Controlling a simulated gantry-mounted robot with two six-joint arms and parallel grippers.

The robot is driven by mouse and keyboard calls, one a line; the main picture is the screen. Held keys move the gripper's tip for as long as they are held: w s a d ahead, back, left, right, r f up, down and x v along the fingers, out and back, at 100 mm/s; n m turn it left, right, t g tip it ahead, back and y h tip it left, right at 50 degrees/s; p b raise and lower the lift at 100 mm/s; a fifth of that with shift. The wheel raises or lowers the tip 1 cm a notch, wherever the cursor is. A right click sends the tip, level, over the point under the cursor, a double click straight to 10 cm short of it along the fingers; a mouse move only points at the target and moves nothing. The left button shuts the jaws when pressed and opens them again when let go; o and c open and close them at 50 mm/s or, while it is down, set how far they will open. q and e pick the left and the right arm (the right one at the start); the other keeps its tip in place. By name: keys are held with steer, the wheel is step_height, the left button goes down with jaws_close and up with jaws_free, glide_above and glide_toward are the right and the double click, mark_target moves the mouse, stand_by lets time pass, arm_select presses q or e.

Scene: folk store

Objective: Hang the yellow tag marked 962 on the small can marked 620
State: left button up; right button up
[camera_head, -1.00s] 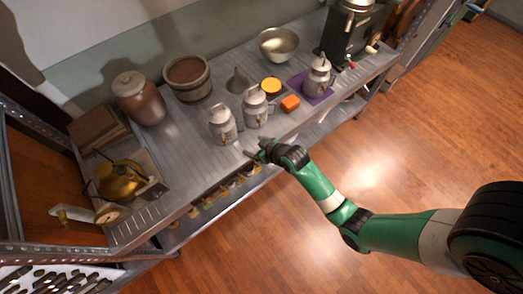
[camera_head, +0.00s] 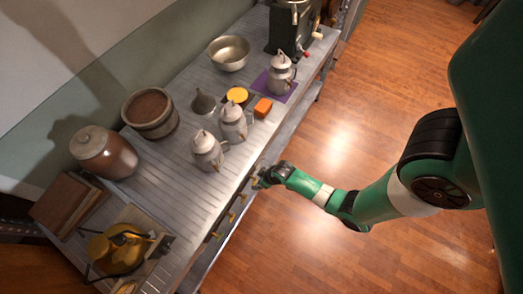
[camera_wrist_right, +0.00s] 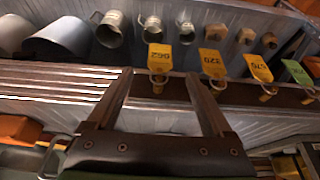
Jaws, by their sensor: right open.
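Three small grey cans stand upright on the metal counter: one front left (camera_head: 207,151), one beside it (camera_head: 233,124), and one on a purple mat (camera_head: 281,74). I cannot read their numbers. My right gripper (camera_head: 262,180) is at the counter's front edge, below the front-left can. In the right wrist view this gripper (camera_wrist_right: 158,76) is open and empty. A yellow tag (camera_wrist_right: 160,58), with upside-down digits that look like 962, hangs by its ring just ahead, between the fingertips' lines. My left gripper is out of view.
More tags hang along the rail: yellow ones (camera_wrist_right: 212,64) (camera_wrist_right: 258,68) and a green one (camera_wrist_right: 297,72). Open floor lies to the right.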

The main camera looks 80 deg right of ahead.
mark_target(254, 181)
steer(key=b+x, duration=0.4)
steer(key=x, duration=0.2)
steer(key=shift+s+f, duration=0.1)
steer(key=shift+f, duration=0.1)
steer(key=shift+w+d+f+b, duration=0.1)
steer(key=shift+w+f+b, duration=0.25)
steer(key=shift+f+b, duration=0.25)
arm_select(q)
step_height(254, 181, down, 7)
arm_select(e)
steer(key=shift+r, duration=0.1)
jaws_close()
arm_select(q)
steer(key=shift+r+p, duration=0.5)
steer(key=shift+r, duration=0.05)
arm_select(e)
steer(key=shift+r, duration=0.4)
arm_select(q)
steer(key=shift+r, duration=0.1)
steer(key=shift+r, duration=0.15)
arm_select(e)
steer(key=shift+s, duration=0.15)
arm_select(q)
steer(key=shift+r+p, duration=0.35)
steer(key=shift+p, duration=0.3)
arm_select(e)
steer(key=shift+s+a, duration=0.35)
steer(key=shift+s, duration=0.45)
